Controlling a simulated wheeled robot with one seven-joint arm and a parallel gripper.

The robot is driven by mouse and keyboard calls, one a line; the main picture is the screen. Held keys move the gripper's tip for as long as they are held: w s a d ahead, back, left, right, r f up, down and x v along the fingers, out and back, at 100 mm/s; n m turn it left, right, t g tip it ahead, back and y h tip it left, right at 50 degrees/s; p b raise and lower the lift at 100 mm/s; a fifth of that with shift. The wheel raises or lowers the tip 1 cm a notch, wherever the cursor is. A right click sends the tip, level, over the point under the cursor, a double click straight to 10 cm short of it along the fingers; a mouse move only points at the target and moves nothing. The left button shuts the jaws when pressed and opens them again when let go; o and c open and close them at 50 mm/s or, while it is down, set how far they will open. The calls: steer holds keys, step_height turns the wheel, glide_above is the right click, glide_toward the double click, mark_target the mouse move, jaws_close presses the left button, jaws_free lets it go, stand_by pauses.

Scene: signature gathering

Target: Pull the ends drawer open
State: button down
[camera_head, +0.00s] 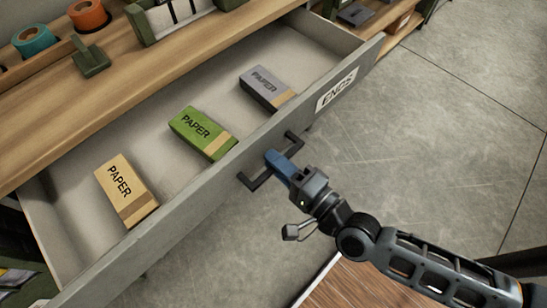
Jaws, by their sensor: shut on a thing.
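The ends drawer (212,172) stands pulled out from under the wooden bench, with its inside in view. A white label reading ENDS (337,89) is on its front near the right end. A dark bar handle (257,181) is fixed to the middle of the front. My gripper (279,162) is at the handle with its blue fingers shut on it; the fingers hide the middle of the bar. Three paper packs lie apart in the drawer: a tan one (124,190), a green one (202,133) and a grey one (267,88).
The wooden benchtop (130,88) behind holds a teal roll (34,41), an orange roll (88,14) and a green rack (165,18). A brown wooden surface (365,288) is at the bottom, below my arm. The concrete floor (440,130) to the right is clear.

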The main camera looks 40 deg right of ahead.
steer(key=c, duration=1.1)
jaws_free()
steer(key=s+b, duration=0.1)
steer(key=s, duration=0.6)
steer(key=shift+s, duration=0.4)
steer(key=s+r+n+g, duration=0.1)
steer(key=s+r+n, duration=0.3)
steer(key=n, duration=0.2)
steer(key=s+r+n+g+p, duration=0.1)
steer(key=s+r+n, duration=0.3)
steer(key=r+n, duration=0.1)
steer(key=s+r+n+g, duration=0.1)
steer(key=s+r+n, duration=0.3)
steer(key=n, duration=0.3)
steer(key=shift+s+r, duration=0.25)
